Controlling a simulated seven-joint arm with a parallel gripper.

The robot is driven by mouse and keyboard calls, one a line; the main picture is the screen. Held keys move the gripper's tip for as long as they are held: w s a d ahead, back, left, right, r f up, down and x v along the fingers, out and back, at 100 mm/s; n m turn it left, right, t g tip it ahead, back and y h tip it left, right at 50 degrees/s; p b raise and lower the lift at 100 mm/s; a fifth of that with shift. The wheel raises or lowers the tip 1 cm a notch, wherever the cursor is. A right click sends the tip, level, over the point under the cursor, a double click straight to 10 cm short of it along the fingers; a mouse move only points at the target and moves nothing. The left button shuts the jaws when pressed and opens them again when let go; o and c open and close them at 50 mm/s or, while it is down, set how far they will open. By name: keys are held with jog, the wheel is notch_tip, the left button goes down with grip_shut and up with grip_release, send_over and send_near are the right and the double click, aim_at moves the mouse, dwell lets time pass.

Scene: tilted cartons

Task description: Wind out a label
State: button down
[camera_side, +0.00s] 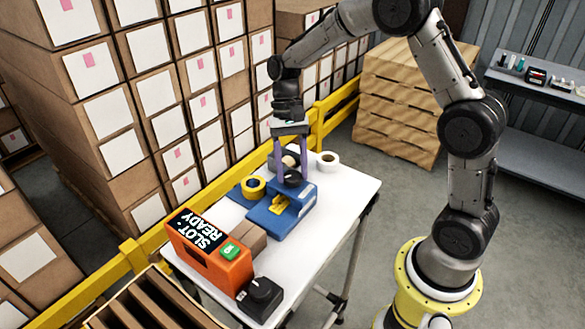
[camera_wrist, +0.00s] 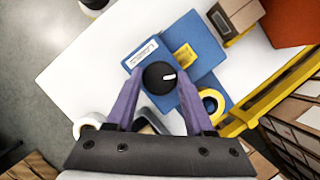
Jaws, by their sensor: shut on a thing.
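A blue label machine (camera_side: 272,222) stands on the white table, with a yellow piece (camera_side: 281,205) on its front. A black round knob (camera_side: 292,179) with a white mark sits on top at its far end; the knob (camera_wrist: 156,75) also shows in the wrist view. My gripper (camera_side: 291,172) points down with its purple fingers on both sides of the knob, shut on it. In the wrist view the blue machine (camera_wrist: 143,52) lies beyond the fingers.
A yellow roll (camera_side: 253,186) and a white roll (camera_side: 328,160) lie on the table (camera_side: 345,190). A black box with a dial (camera_side: 260,297) sits at the near end, and small brown cartons (camera_side: 247,238) stand behind it. A yellow rail (camera_side: 335,105) and stacked cartons (camera_side: 155,95) border the left side.

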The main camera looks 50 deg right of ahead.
jog(key=n+h, duration=0.1)
jog(key=n, duration=0.2)
jog(key=n+h, duration=0.1)
jog(key=n, duration=0.1)
jog(key=shift+w+a+r+n+g, duration=0.1)
jog(key=shift+a+n+g, duration=0.05)
jog(key=shift+n+g, duration=0.25)
jog(key=n+h, duration=0.2)
jog(key=n, duration=0.3)
jog(key=shift+a+n, duration=0.1)
jog(key=shift+n, duration=0.2)
jog(key=shift+c, duration=1.4)
grip_release()
